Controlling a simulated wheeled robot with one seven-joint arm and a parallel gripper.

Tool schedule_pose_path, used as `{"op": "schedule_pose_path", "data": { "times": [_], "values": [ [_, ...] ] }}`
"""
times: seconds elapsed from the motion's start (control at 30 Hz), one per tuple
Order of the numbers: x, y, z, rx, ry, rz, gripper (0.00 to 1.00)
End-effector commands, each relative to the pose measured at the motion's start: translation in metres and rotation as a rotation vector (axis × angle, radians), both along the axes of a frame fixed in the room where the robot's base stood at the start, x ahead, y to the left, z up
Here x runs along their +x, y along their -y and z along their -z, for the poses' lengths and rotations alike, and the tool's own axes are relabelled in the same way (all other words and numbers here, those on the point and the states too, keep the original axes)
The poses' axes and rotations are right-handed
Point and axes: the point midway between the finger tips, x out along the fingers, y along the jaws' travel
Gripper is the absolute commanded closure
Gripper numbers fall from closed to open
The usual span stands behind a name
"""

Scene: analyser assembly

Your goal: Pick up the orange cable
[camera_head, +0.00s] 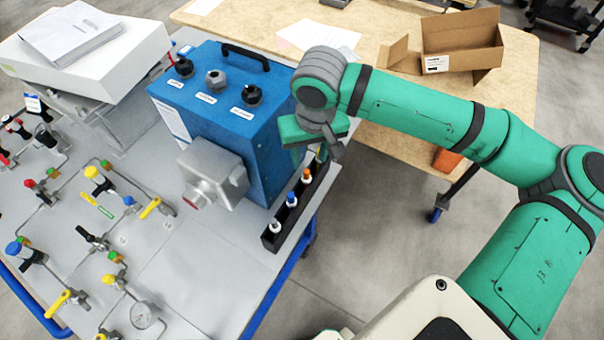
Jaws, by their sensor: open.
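The orange cable (306,174) shows as a small orange-topped plug in the narrow black rack (270,238) beside the blue analyser box. It stands between a blue-topped plug (291,198) and the far end of the rack. My gripper (324,154) is over that far end, just behind and to the right of the orange plug, and is open. It appears to be around or close above a yellow-green plug there. Its fingers partly hide that plug, and I cannot tell whether they touch it. The orange plug is clear of the fingers.
The blue analyser box (222,110), with knobs and a handle, stands close left of the rack. A grey metal housing (212,172) juts from its front. Valves and tubing fill the panel at left. A wooden table (390,130) with an open cardboard box (462,42) is behind.

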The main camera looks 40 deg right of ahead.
Motion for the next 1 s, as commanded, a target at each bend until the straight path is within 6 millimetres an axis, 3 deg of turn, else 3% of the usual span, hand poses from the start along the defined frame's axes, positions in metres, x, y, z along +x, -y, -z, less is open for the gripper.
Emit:
{"op": "schedule_pose_path", "data": {
  "times": [0.1, 0.47, 0.7, 1.0],
  "values": [
    [0.004, -0.001, 0.019, 0.001, -0.002, -0.005, 0.58],
    [0.008, 0.002, 0.047, 0.000, 0.000, -0.003, 0.58],
    [0.014, 0.004, 0.079, 0.001, -0.001, -0.001, 0.58],
    [0.016, 0.005, 0.088, 0.000, 0.002, -0.001, 0.58]
  ]
}}
